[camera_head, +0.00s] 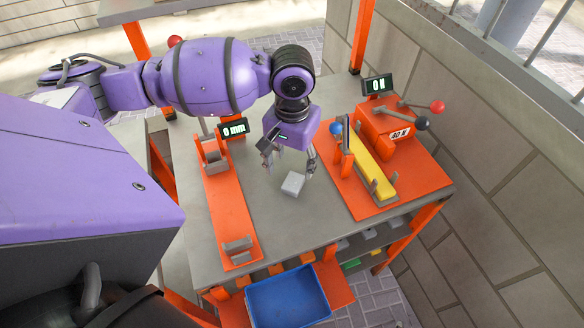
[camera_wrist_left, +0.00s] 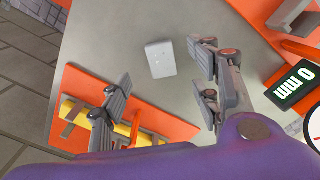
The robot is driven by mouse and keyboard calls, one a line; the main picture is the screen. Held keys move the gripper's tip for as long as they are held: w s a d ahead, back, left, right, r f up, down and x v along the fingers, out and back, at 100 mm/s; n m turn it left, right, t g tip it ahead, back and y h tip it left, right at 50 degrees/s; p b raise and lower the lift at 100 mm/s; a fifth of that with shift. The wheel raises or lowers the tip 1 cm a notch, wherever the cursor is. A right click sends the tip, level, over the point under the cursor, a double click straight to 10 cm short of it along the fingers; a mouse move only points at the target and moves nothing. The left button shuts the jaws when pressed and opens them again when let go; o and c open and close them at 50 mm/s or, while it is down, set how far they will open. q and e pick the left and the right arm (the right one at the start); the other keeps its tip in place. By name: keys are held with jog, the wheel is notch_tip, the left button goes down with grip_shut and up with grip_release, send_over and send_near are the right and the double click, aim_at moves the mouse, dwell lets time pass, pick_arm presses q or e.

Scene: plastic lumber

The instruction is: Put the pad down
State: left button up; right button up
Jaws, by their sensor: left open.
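The pad (camera_head: 293,184) is a small light grey block lying on the bare grey tabletop (camera_head: 285,225) between two orange fixtures. In the left wrist view the pad (camera_wrist_left: 160,59) lies beyond the open fingers, apart from both of them. My left gripper (camera_head: 291,170) points down just above and behind the pad, with its fingers spread and nothing between them. It also shows in the left wrist view (camera_wrist_left: 160,85). My right gripper is in neither view.
An orange fixture (camera_head: 228,205) with a "0 mm" display (camera_head: 233,128) stands left of the pad. Another orange fixture (camera_head: 400,180) holds a yellow bar (camera_head: 370,170), with a "0 N" display (camera_head: 378,84) behind. A blue bin (camera_head: 288,300) sits below the table's front edge.

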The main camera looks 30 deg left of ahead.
aim_at(292, 184)
pick_arm(q)
notch_tip(292, 184, down, 4)
jog(key=shift+r, duration=0.25)
jog(key=f, duration=0.4)
jog(key=shift+w+f, duration=0.2)
jog(key=shift+f, duration=0.2)
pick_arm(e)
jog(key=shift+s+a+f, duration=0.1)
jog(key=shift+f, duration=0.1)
pick_arm(q)
jog(key=shift+c, duration=1)
jog(key=c, duration=1.2)
jog(key=shift+o, duration=0.2)
jog(key=shift+r, duration=0.1)
